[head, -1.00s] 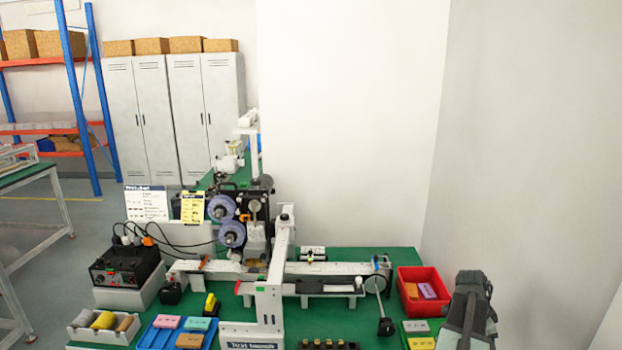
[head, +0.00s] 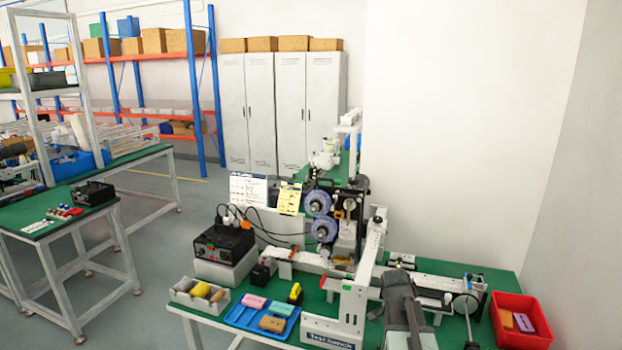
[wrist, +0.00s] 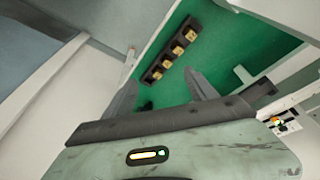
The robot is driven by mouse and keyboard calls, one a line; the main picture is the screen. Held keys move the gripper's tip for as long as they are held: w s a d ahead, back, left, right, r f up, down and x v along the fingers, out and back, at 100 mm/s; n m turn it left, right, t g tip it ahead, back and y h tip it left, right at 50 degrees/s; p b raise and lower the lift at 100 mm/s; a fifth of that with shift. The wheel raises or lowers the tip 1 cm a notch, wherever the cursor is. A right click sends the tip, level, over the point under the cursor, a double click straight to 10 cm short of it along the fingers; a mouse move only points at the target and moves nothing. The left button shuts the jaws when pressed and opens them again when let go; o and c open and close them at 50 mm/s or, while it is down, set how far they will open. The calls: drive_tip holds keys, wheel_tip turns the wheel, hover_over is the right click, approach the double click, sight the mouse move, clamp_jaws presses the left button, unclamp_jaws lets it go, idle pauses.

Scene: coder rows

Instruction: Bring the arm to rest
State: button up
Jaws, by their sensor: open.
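My gripper (wrist: 163,88) shows in the wrist view with its two dark fingers apart and nothing between them. Beyond the fingertips is the green bench top (wrist: 215,60), with a black strip holding several brass-coloured pieces (wrist: 172,53). My fingertips cannot be made out in that view. My arm hides part of the bench's front.
A white test bench frame (head: 352,300) stands just left of my arm. A red bin (head: 510,340) with blocks is on the right, a blue tray (head: 240,318) with blocks on the left. A black control box (head: 224,243) and a second green table (head: 60,212) lie farther left.

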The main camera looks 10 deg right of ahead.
drive_tip(key=s+a+f+n+y, duration=0.1)
drive_tip(key=s+a+n+y, duration=0.2)
drive_tip(key=a+n, duration=1.2)
drive_tip(key=a, duration=1.3)
drive_tip(key=shift+s+g, duration=0.15)
drive_tip(key=shift+g, duration=0.15)
drive_tip(key=shift+d, duration=0.1)
